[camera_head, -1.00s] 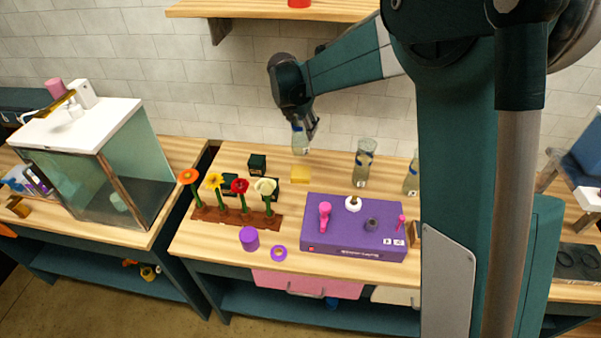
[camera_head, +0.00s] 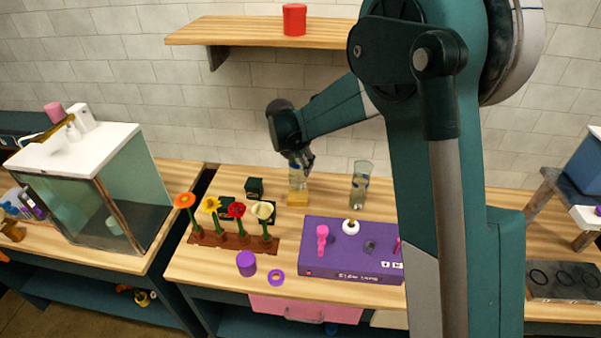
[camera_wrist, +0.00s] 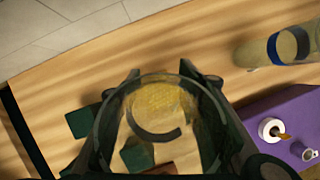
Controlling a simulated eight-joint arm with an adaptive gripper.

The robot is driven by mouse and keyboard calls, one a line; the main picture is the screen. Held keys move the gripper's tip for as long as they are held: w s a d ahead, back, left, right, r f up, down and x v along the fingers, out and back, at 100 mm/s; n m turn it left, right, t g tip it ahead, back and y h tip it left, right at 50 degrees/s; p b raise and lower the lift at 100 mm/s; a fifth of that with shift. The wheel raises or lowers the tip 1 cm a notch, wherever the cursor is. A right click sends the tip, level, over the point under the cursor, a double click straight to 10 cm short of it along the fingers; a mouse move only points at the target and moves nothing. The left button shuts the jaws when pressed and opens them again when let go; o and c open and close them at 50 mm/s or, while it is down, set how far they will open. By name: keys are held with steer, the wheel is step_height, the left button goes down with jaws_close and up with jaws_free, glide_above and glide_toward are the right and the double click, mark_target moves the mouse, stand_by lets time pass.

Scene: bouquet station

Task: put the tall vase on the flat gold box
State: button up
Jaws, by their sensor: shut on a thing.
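The tall vase (camera_head: 297,178) is clear glass and upright in my gripper (camera_head: 301,161), which is shut on its upper part. The vase is directly over the flat gold box (camera_head: 297,201) on the wooden counter. Its lower end overlaps the box in the head view; I cannot tell whether they touch. In the wrist view the round rim of the vase (camera_wrist: 145,80) is between the fingers of my gripper (camera_wrist: 160,76). The gold box (camera_wrist: 158,102) shows blurred through the glass.
Another glass vase (camera_head: 361,183) with a blue band stands to the right. A purple box (camera_head: 350,262) is in front of it. A flower rack (camera_head: 233,243) and dark green blocks (camera_head: 254,187) are to the left. A shelf (camera_head: 270,32) hangs above.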

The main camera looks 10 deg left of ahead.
mark_target(301, 172)
steer(key=shift+f, duration=1.85)
steer(key=shift+f, duration=0.2)
steer(key=o, duration=1.2)
steer(key=shift+r, duration=0.15)
steer(key=shift+v, duration=6)
